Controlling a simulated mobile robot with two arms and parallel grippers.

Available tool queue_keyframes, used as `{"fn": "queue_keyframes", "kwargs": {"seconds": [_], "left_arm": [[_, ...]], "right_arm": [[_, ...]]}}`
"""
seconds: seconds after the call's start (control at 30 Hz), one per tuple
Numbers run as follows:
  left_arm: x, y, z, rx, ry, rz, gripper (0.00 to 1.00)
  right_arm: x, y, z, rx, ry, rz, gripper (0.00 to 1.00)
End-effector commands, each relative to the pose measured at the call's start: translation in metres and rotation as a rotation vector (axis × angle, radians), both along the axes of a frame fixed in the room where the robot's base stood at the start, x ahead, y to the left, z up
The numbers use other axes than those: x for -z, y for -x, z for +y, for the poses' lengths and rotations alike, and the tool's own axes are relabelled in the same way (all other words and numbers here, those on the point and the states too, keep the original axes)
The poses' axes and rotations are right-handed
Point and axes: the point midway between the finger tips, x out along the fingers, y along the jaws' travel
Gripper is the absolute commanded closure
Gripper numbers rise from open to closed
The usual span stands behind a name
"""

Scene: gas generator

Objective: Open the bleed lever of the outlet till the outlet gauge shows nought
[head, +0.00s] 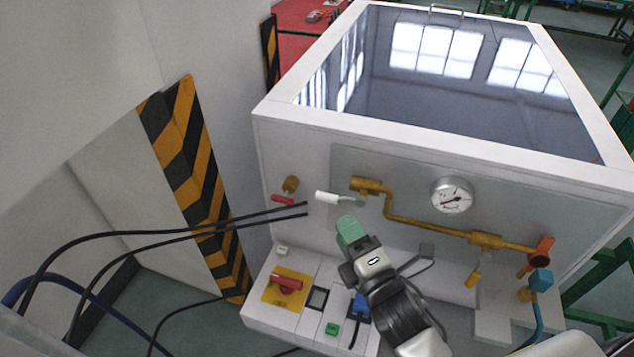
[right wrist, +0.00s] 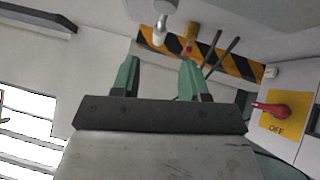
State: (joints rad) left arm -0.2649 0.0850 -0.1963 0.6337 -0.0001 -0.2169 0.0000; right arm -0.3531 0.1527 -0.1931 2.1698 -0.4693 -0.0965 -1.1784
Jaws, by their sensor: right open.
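The round white outlet gauge (head: 452,195) sits on the panel above the brass pipe; its dial is too small to read. A white-handled lever (head: 327,197) points left from the panel, near the pipe's left end. It also shows in the right wrist view (right wrist: 160,33), beyond the fingers. I cannot tell for sure which handle is the bleed lever. My right gripper (head: 352,233) is below and slightly right of the white lever, apart from it. In the right wrist view its green fingers (right wrist: 160,80) are open with nothing between them. My left gripper is out of view.
A red-handled valve (head: 283,199) is left of the white lever, with black cables close below. A red switch (head: 286,284) on a yellow plate is on the lower ledge. A striped post (head: 195,180) stands left.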

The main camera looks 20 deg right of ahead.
Motion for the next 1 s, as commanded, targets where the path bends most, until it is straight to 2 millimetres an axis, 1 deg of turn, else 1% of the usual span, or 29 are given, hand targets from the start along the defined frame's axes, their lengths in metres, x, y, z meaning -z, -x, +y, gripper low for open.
{"fn": "queue_keyframes", "kwargs": {"seconds": [0.03, 0.1, 0.2, 0.27, 0.37, 0.5, 0.6, 0.73, 0.9, 0.93, 1.0], "left_arm": [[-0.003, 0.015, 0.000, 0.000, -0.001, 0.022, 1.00], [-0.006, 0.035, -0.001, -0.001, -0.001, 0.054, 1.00], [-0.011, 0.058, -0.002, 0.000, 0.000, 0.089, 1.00], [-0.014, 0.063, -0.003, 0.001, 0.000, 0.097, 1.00], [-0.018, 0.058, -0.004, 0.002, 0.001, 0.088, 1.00], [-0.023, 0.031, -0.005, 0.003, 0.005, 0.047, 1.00], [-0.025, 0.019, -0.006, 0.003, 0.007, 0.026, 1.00], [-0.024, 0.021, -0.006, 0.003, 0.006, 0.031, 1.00], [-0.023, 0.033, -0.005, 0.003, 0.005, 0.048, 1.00], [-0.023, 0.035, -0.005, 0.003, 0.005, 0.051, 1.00], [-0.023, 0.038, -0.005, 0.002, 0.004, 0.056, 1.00]], "right_arm": [[-0.005, -0.008, 0.002, -0.001, -0.002, -0.003, 0.56], [-0.007, -0.021, 0.005, -0.001, -0.003, -0.002, 0.56], [-0.010, -0.041, 0.009, -0.001, -0.002, -0.003, 0.56], [-0.011, -0.052, 0.011, -0.001, -0.002, -0.002, 0.56], [-0.013, -0.068, 0.014, -0.001, -0.004, -0.001, 0.56], [-0.013, -0.085, 0.017, 0.000, -0.003, 0.001, 0.56], [-0.013, -0.090, 0.019, 0.000, -0.003, 0.002, 0.56], [-0.013, -0.093, 0.019, -0.001, -0.003, 0.002, 0.56], [-0.013, -0.093, 0.019, -0.001, -0.003, 0.002, 0.56], [-0.013, -0.093, 0.019, -0.001, -0.003, 0.002, 0.59], [-0.013, -0.093, 0.019, -0.001, -0.003, 0.002, 0.69]]}}
